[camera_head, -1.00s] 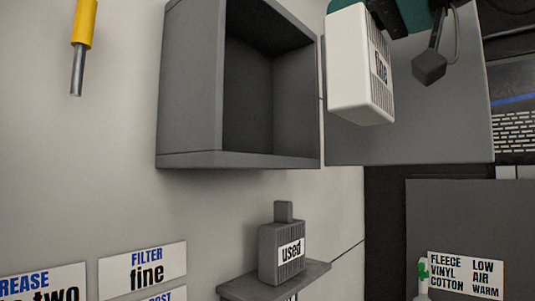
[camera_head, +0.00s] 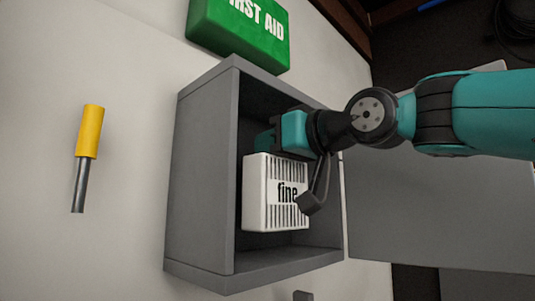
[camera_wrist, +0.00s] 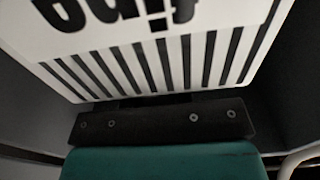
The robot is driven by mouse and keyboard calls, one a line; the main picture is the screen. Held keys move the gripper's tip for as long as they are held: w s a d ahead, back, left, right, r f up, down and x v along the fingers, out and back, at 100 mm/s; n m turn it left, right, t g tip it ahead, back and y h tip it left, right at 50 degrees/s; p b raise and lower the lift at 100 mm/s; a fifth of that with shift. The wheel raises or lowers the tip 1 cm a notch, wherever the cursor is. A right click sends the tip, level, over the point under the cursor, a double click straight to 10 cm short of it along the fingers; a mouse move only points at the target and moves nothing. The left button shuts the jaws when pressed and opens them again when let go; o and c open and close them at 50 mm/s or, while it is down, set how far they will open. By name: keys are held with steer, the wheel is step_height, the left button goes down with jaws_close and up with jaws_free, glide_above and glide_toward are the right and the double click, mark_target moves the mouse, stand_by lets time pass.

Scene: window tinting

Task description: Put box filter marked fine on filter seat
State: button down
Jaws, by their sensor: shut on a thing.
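The white box filter marked fine (camera_head: 272,195) is inside the open grey box-shaped housing (camera_head: 205,175) in the head view. Its label and dark slats face outward. My gripper (camera_head: 275,148) reaches into the housing from the right and is shut on the filter near its top. The fingertips are partly hidden. The filter fills the upper part of the wrist view (camera_wrist: 160,55), with its label upside down. I cannot tell whether the filter touches the housing floor or back. A filter seat is not clearly visible.
A green first aid box (camera_head: 240,28) sits above the housing. The housing's grey door (camera_head: 440,215) stands open at the right, behind my arm. The housing walls are close around my gripper.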

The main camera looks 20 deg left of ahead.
mark_target(267, 169)
steer(key=shift+w+a+f+p, duration=0.1)
steer(key=shift+a+f+p, duration=0.15)
steer(key=shift+f, duration=0.3)
steer(key=shift+w+a+f+p, duration=0.1)
steer(key=shift+a+f+p, duration=0.15)
steer(key=shift+f, duration=0.3)
steer(key=shift+d+f, duration=0.1)
steer(key=shift+f, duration=0.55)
steer(key=shift+f, duration=0.2)
steer(key=c, duration=1.1)
jaws_free()
steer(key=shift+o, duration=0.2)
